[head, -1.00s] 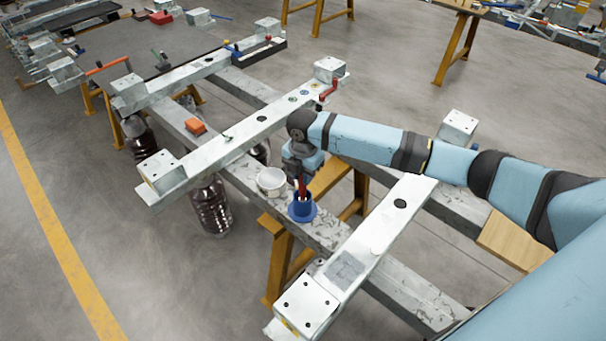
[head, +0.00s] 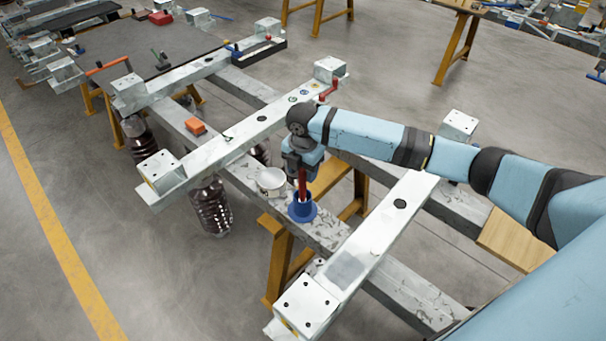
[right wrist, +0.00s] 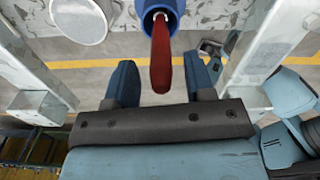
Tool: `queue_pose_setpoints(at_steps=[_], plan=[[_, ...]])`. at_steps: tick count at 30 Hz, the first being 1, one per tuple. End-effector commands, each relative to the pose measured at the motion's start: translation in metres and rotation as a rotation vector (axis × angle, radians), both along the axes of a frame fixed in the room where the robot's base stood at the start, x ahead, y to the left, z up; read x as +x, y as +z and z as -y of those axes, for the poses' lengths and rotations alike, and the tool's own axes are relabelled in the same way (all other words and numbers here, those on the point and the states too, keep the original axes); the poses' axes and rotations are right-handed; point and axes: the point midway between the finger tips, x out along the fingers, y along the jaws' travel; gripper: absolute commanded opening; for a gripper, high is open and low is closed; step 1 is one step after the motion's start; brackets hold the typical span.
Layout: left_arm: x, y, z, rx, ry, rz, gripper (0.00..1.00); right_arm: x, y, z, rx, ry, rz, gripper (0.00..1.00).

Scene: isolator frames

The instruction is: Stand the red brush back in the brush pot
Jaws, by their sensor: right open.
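The red brush (head: 302,183) stands with its lower end in the blue brush pot (head: 302,211), which sits on the marbled grey beam. In the right wrist view the red handle (right wrist: 160,62) rises from the mouth of the pot (right wrist: 160,12). My right gripper (head: 303,171) is just above the pot at the brush's upper part. In the right wrist view its two fingers (right wrist: 161,72) are spread, one on each side of the handle, with gaps between. The brush's lower end is hidden inside the pot. My left gripper is not in view.
A white round container (head: 271,181) stands close left of the pot and also shows in the right wrist view (right wrist: 80,20). An orange block (head: 195,127) lies farther left. Pale crossbeams (head: 375,240) lie on both sides. A red crank handle (head: 328,90) is behind my wrist.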

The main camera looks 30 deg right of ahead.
Motion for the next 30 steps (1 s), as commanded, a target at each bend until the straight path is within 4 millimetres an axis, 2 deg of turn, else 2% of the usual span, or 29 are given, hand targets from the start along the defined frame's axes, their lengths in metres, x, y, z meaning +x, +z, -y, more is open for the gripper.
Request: queue_pose_setpoints(at_steps=[6,13,18,30], plan=[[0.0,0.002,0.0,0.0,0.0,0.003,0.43,0.001,0.05,0.001,0.0,0.0,0.004,0.49],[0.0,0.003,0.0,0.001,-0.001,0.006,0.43,0.001,0.089,0.0,0.0,-0.001,0.002,0.49],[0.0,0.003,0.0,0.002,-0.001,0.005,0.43,0.0,0.1,0.0,0.0,-0.001,0.001,0.49],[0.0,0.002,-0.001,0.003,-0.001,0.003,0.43,0.0,0.101,0.0,0.0,-0.001,0.0,0.49]])
